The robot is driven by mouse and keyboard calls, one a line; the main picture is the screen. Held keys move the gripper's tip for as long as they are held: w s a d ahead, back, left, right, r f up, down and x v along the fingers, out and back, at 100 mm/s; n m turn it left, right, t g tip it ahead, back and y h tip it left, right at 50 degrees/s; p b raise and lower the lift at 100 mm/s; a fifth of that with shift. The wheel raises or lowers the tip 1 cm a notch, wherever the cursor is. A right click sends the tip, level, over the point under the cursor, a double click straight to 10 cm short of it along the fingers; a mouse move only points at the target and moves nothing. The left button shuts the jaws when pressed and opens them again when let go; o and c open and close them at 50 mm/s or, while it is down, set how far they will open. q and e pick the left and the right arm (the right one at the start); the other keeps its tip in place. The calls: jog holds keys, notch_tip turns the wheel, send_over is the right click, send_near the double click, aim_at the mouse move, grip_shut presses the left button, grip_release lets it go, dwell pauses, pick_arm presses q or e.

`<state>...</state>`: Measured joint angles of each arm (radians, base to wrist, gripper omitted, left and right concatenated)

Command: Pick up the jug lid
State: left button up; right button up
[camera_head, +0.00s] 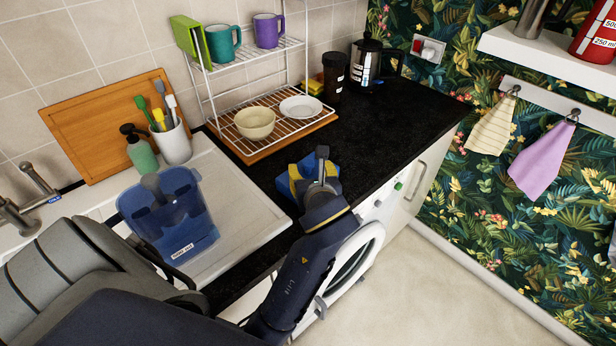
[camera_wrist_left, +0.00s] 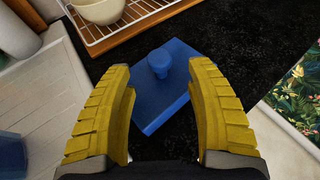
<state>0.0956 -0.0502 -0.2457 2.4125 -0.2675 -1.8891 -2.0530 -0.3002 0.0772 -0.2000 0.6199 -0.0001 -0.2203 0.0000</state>
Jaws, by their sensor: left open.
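The jug lid (camera_wrist_left: 162,97) is a flat blue slab with a round blue knob (camera_wrist_left: 159,63) on top. It lies on the black counter. In the head view a blue part of the lid (camera_head: 300,169) shows behind my left gripper (camera_head: 306,183), which hides the rest. In the left wrist view my left gripper (camera_wrist_left: 162,78) is open, its yellow ribbed fingers apart, with the knob in line with the gap between their tips. The fingers do not appear to touch the knob. A translucent blue jug (camera_head: 180,222) stands on the white sink drainer. My right gripper is not in view.
Behind the lid is a wire rack (camera_head: 262,123) on a wooden board, holding a bowl (camera_head: 255,124) and a plate (camera_head: 301,107). A dark jar (camera_head: 333,77) and a coffee press (camera_head: 367,65) stand farther back. The black counter (camera_head: 400,125) right of the lid is clear.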

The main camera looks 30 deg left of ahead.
aim_at(309, 168)
pick_arm(q)
jog(key=shift+x, duration=2.2)
jog(key=shift+c, duration=0.5)
grip_shut()
